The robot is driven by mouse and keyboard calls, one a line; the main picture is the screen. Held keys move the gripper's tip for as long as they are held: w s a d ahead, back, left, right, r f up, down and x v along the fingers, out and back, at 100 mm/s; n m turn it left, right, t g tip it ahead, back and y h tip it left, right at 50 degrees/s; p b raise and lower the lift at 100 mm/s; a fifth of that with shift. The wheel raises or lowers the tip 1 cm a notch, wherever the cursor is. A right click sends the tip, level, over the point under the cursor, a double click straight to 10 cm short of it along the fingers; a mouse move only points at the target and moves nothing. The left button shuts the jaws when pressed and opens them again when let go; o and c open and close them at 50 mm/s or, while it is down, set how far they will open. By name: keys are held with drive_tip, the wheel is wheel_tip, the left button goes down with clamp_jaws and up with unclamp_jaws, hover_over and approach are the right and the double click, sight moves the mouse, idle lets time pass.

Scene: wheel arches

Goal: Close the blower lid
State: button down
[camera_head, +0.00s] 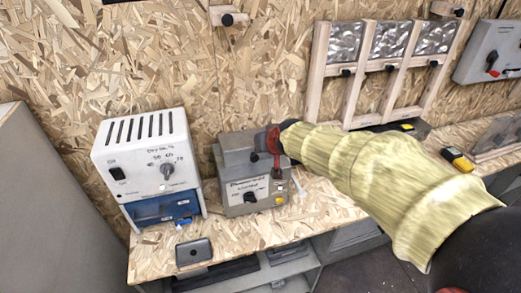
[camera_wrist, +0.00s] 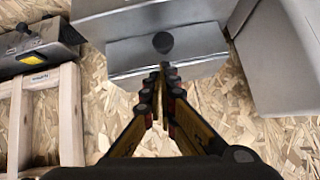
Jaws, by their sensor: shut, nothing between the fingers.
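The blower (camera_head: 250,198) is a grey metal box with a lettered front label, standing on the wooden bench. Its upper grey part, which looks like the lid (camera_head: 238,142), is partly hidden by my gripper (camera_head: 265,144) at its right side. In the wrist view a grey metal box part with a round dark knob (camera_wrist: 163,42) lies ahead. My gripper (camera_wrist: 163,72) is shut and empty, its fingertips at or just short of the lower edge of that part. I cannot tell whether they touch it. How far the lid stands open is not clear.
A white dryer box (camera_head: 145,150) with a blue drawer (camera_head: 166,209) stands left of the blower. A small dark tray (camera_head: 194,252) lies on the bench's front edge. Wooden frames (camera_head: 384,65) stand against the chipboard wall. A yellow device (camera_head: 457,158) lies at the right.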

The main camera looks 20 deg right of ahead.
drive_tip(key=s+r+g, duration=0.1)
drive_tip(key=s+g, duration=0.1)
drive_tip(key=s, duration=1.4)
drive_tip(key=s+r+n+g+p, duration=0.1)
drive_tip(key=s+r+g, duration=0.1)
drive_tip(key=s, duration=1.4)
drive_tip(key=shift+s+a+r+n+h, duration=0.3)
drive_tip(key=shift+s+a, duration=0.05)
